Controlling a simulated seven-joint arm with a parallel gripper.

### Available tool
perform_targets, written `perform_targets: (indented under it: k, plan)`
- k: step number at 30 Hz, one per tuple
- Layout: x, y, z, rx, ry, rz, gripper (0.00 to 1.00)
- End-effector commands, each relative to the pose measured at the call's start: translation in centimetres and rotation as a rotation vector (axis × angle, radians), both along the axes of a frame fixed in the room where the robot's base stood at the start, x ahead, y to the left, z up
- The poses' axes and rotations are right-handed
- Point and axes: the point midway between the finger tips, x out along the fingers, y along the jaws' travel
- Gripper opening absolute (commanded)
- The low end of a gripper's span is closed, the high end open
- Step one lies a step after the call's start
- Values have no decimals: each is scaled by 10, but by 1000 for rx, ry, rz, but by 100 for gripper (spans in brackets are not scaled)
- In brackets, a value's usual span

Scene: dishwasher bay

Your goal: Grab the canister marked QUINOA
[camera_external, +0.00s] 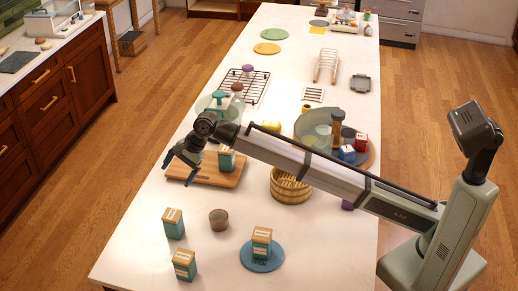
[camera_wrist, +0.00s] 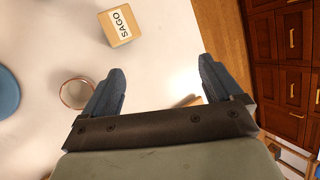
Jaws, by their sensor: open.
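Four similar teal canisters with wooden lids show in the external view. One (camera_external: 173,223) stands at front left, one (camera_external: 184,266) nearer the front edge, one (camera_external: 262,243) on a blue plate, one (camera_external: 226,160) on a wooden board. Their lettering is too small to read there, so I cannot tell which is QUINOA. In the wrist view, one lid (camera_wrist: 122,27) reads SAGO; it is probably the front-left canister. My gripper (camera_external: 180,163) is open and empty, above the board's left end. Its fingers (camera_wrist: 160,85) also show in the wrist view, with no canister between them.
A small brown cup (camera_external: 218,220) stands between the front-left canister and the blue plate (camera_external: 247,262).

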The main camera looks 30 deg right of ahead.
Motion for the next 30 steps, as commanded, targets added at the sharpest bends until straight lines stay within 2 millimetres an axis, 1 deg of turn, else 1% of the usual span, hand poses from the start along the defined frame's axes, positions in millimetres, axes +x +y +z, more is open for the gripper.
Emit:
perform_targets:
  k: [1, 2, 3, 5, 6, 9, 12, 15, 20, 23, 30]
  plan:
    - [-30, 17, -2, -24, 53, 30, 93]
    - [-48, 24, -3, -40, 87, 44, 93]
    - [-70, 32, -5, -62, 129, 63, 93]
    - [-101, 43, -6, -96, 187, 90, 93]
    - [-120, 48, -7, -119, 220, 107, 93]
    - [-159, 57, -7, -170, 288, 141, 93]
    - [-185, 62, -7, -206, 331, 163, 93]
    - [-199, 64, -7, -227, 354, 174, 93]
    - [-206, 66, -14, -236, 363, 179, 93]
    - [-208, 69, -23, -235, 362, 179, 93]
    - [-218, 81, -60, -235, 362, 179, 93]
